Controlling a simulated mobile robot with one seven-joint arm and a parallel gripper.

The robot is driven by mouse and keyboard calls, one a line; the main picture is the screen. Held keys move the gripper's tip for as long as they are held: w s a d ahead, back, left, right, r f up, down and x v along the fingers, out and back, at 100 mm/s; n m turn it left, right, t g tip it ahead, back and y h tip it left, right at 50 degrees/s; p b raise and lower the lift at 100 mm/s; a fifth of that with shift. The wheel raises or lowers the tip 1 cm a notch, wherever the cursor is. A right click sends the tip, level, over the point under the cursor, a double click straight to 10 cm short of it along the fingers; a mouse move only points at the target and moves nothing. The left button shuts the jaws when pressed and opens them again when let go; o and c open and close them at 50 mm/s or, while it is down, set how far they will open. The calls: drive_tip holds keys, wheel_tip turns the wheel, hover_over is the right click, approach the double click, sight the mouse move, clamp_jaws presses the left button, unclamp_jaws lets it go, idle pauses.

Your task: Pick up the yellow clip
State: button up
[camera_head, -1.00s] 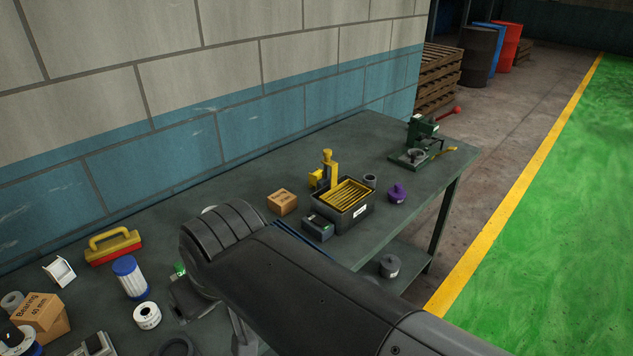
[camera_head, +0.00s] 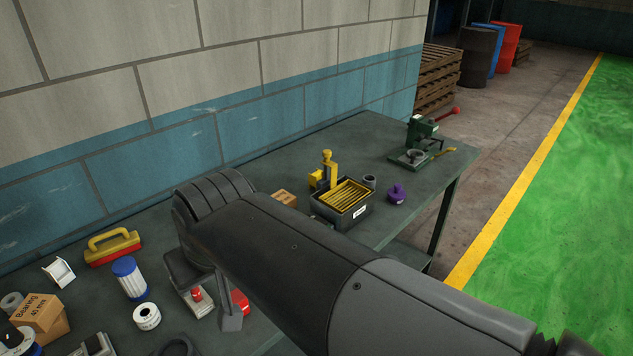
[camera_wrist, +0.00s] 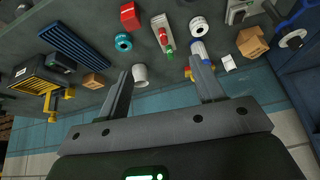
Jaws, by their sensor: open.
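I cannot pick out with certainty which thing is the yellow clip. A yellow upright tool with a clamp-like body (camera_head: 327,172) stands behind a dark bin (camera_head: 345,213) holding yellow slats; it also shows at the left of the wrist view (camera_wrist: 52,105). A yellow-and-red handled block (camera_head: 112,246) lies near the wall at the left. My gripper (camera_wrist: 160,65) is open and empty above the bench, its two fingers apart. In the wrist view a pale cylinder (camera_wrist: 140,76) shows beside the left finger. My arm hides part of the bench in the head view.
Blue-and-white cylinder (camera_head: 130,279), white roll (camera_head: 147,316), bearing boxes (camera_head: 43,315) and a red-button block (camera_head: 197,298) crowd the near bench. A purple weight (camera_head: 397,194) and green machine (camera_head: 418,150) stand at the far end. The bench (camera_head: 385,140) is bare near its far back edge.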

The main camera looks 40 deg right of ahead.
drive_tip(key=w+d+r+m, duration=0.45)
drive_tip(key=w+d, duration=0.55)
drive_tip(key=w, duration=0.3)
drive_tip(key=m+g+h, duration=0.5)
drive_tip(key=m, duration=0.7)
hover_over(316, 173)
drive_tip(key=a, duration=0.3)
wheel_tip(316, 173, down, 19)
drive_tip(key=x, duration=0.5)
drive_tip(key=shift+w+d, duration=0.15)
drive_tip(key=shift+w, duration=0.05)
drive_tip(key=x, duration=0.3)
drive_tip(key=s+x, duration=0.1)
drive_tip(key=x, duration=0.1)
drive_tip(key=shift+a+f, duration=0.15)
drive_tip(key=shift+a, duration=0.1)
drive_tip(key=shift+c, duration=0.3)
drive_tip(key=c, duration=1)
